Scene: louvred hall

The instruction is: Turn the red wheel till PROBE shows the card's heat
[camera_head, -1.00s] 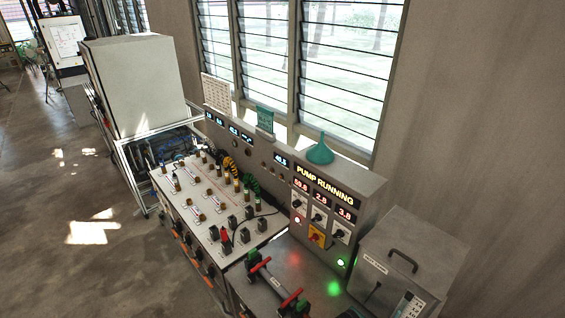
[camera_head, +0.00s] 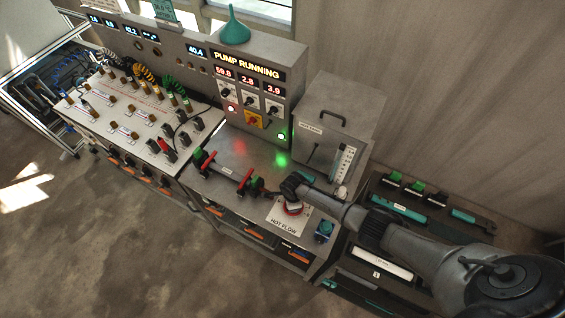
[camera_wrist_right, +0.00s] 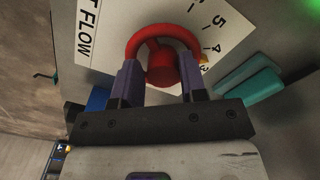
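The red wheel (camera_head: 293,210) sits on the bench's HOT FLOW plate (camera_head: 285,222), partly hidden by my right gripper (camera_head: 290,196). In the right wrist view, the wheel (camera_wrist_right: 160,45) shows its rim and hub, with a printed scale beside it. The two fingers of my right gripper (camera_wrist_right: 162,80) are apart, one on each side of the hub, overlapping the rim; I cannot tell if they press on it. A teal card (camera_head: 164,10) at the top edge has small, hard-to-read writing. A display (camera_head: 196,51) reads about 40.4; its label is not legible. My left gripper is out of view.
The PUMP RUNNING panel (camera_head: 246,75) shows several readings above a yellow switch plate. A grey box (camera_head: 328,125) stands behind. Open floor lies in front.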

